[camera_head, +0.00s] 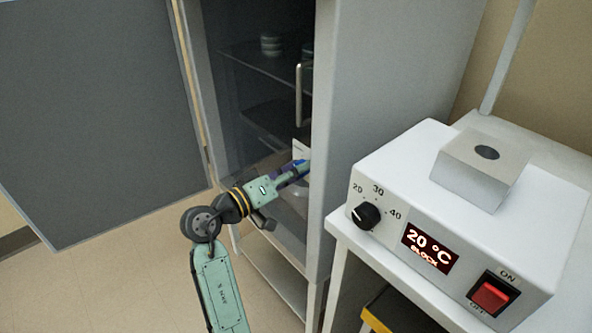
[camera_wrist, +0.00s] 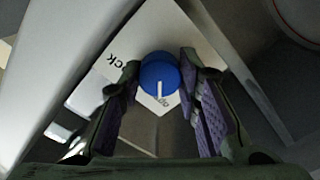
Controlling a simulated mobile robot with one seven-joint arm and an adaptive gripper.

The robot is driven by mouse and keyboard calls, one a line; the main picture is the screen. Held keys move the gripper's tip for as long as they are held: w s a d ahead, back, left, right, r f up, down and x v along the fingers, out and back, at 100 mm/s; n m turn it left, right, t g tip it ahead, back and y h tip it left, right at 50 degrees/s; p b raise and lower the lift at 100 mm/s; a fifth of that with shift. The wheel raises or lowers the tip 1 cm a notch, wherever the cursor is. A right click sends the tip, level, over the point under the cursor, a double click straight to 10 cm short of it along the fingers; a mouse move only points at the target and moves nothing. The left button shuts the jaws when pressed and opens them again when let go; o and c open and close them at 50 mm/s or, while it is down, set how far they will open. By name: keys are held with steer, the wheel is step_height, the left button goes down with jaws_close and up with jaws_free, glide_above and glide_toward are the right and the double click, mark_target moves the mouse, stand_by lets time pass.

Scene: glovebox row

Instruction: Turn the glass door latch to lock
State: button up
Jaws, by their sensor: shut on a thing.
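The glass door (camera_head: 240,95) closes the front of a pale cabinet and has a vertical bar handle (camera_head: 299,95). Its latch is a round blue knob (camera_wrist: 158,72) with a white line. In the wrist view it sits on a white label plate (camera_wrist: 157,32) bearing "ck" at the left and partly hidden lettering below the knob. The white line points down, toward that lower lettering. My gripper (camera_wrist: 160,82) has its purple-padded fingers on both sides of the knob, shut on it. In the head view my gripper (camera_head: 292,172) reaches the door's right edge, hiding most of the latch (camera_head: 300,163).
A white heater box (camera_head: 470,205) with a dial, a "20 °C" display and a red switch stands on a white table at the right. A large dark grey panel (camera_head: 90,110) stands at the left. Shelves with small items show behind the glass. Floor at lower left is clear.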

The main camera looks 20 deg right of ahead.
steer(key=shift+f+m+b, duration=0.1)
steer(key=shift+m+b, duration=0.2)
steer(key=shift+b, duration=0.2)
steer(key=shift+c, duration=0.2)
steer(key=m+b, duration=1.7)
steer(key=b, duration=0.5)
steer(key=shift+m+b, duration=0.3)
steer(key=o, duration=1.1)
steer(key=shift+o, duration=0.2)
steer(key=shift+a, duration=0.1)
